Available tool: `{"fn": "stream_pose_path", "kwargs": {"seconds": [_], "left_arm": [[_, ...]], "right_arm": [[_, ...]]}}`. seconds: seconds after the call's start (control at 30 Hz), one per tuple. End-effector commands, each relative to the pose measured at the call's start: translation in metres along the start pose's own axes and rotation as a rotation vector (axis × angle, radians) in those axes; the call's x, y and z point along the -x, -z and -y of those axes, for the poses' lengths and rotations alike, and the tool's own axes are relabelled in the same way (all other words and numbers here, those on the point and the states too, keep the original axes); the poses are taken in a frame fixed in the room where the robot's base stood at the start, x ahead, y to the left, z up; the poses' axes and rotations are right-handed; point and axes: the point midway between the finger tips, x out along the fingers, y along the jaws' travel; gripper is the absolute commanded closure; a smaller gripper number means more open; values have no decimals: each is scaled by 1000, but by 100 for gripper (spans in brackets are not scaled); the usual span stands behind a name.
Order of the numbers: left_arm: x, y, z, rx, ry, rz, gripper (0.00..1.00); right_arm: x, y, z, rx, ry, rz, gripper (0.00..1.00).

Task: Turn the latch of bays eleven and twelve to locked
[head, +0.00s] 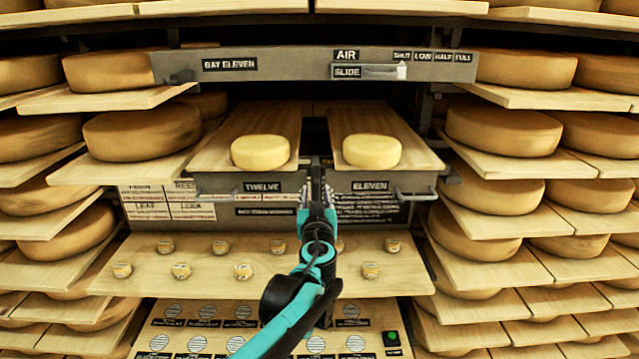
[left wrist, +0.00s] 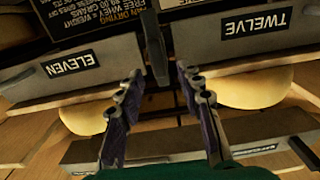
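Two drawers sit side by side in the rack, the TWELVE drawer (head: 225,187) on the left and the ELEVEN drawer (head: 362,186) on the right. Each has a pale cheese on its board. A dark upright bar (left wrist: 155,45), which looks like the latch, stands at the gap between the drawers in the left wrist view. My left gripper (head: 317,190) is in front of this gap. In the left wrist view its fingers (left wrist: 160,82) are apart, one on each side of the bar's line, with nothing held. Contact cannot be told. My right gripper is out of view.
A grey BAY ELEVEN beam (head: 290,67) with an AIR slide crosses above. The drawers have protruding handles (head: 416,195). Below is a wooden shelf (head: 210,255) with several small cheese pieces, then a labelled panel with a green button (head: 391,338). Shelves of cheese wheels flank both sides.

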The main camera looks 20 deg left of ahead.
Motion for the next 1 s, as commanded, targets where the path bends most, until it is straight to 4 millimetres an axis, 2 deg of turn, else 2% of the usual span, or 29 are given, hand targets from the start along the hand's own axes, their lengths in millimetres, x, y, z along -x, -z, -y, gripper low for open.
{"fn": "stream_pose_path", "kwargs": {"seconds": [0.1,0.23,0.57,0.7,1.0], "left_arm": [[-19,1,0,0,0,0,64],[-31,1,0,0,1,0,64],[-35,0,0,0,0,1,64],[-35,0,0,0,0,1,100],[-35,0,0,-9,0,1,100]], "right_arm": [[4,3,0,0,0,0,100],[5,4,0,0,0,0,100],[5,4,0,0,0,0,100],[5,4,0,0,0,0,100],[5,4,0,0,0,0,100]]}}
